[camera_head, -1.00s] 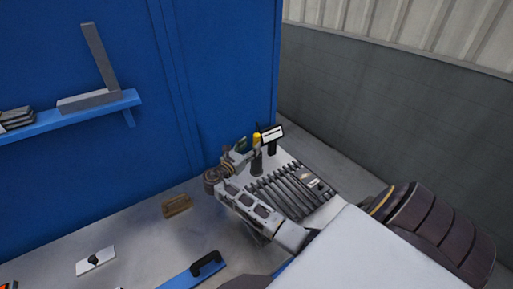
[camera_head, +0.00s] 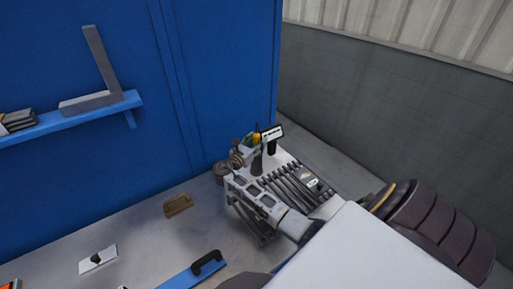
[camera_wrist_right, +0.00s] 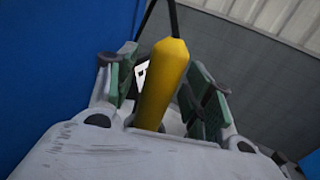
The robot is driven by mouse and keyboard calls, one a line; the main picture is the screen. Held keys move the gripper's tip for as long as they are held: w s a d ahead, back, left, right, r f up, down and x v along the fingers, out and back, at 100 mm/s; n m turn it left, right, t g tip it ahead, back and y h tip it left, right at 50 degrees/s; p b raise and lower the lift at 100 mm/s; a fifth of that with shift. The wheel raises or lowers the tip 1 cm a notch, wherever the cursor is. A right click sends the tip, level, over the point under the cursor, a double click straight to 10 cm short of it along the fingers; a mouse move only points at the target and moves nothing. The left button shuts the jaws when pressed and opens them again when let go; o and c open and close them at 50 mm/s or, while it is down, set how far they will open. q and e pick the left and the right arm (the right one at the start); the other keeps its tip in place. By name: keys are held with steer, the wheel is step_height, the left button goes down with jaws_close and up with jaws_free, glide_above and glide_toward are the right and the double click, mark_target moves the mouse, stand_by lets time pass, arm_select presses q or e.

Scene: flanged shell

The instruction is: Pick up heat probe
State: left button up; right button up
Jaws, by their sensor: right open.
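The heat probe, as I take it, is the yellow-handled tool (camera_head: 256,138) upright in a dark holder (camera_head: 257,164) at the back right of the bench. In the right wrist view its yellow handle (camera_wrist_right: 163,80) is large and stands between the two green-padded fingers. My right gripper (camera_head: 246,148) is open at the handle; its fingers also show in the wrist view (camera_wrist_right: 165,75). I cannot tell whether a pad touches the handle. The probe's lower end is hidden. My left gripper is not in view.
A small white-faced panel (camera_head: 272,133) stands close behind the probe. A rack of grey bars (camera_head: 291,187) lies right of my gripper. A brown block (camera_head: 178,205) and a blue plate with a black handle (camera_head: 195,271) lie on the bench. The blue wall (camera_head: 215,80) is close behind.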

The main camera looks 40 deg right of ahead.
jaws_close()
steer(key=shift+r, duration=0.15)
steer(key=shift+r+b, duration=0.3)
steer(key=shift+r, duration=4.6)
steer(key=shift+f, duration=0.1)
